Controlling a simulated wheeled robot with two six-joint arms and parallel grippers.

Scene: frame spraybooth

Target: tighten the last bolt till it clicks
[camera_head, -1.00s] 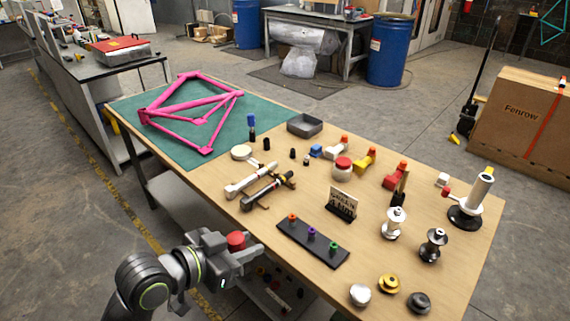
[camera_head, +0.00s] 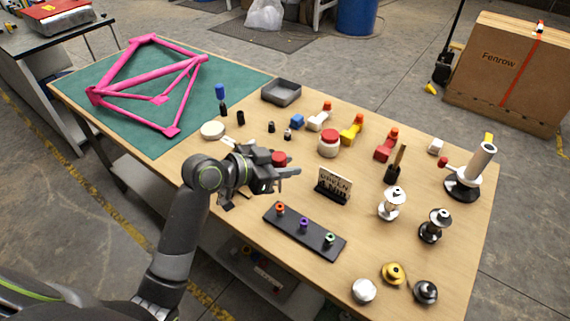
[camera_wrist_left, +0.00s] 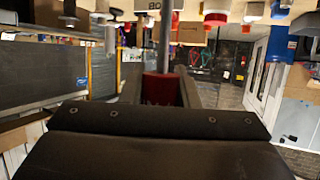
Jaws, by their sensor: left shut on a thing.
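My left gripper (camera_head: 284,172) hangs over the middle of the wooden bench, shut on a red-handled tool (camera_head: 279,158). In the left wrist view the red handle (camera_wrist_left: 161,88) sits between the fingers, with a grey metal shaft (camera_wrist_left: 165,40) running from it. Its tip is out of view. A black strip (camera_head: 320,247) lies in front of the gripper, carrying an orange piece (camera_head: 280,209), a purple piece (camera_head: 304,224) and a green piece (camera_head: 330,238). A small sign (camera_head: 334,186) stands behind it, its lettering hard to read. I cannot tell which piece is the last bolt.
A pink bike frame (camera_head: 150,72) lies on a green mat (camera_head: 225,75) at the left. Behind the gripper are a grey tray (camera_head: 282,91), a red-lidded jar (camera_head: 329,145) and red and yellow pieces. Hubs (camera_head: 391,203) and round caps (camera_head: 364,290) stand at the right.

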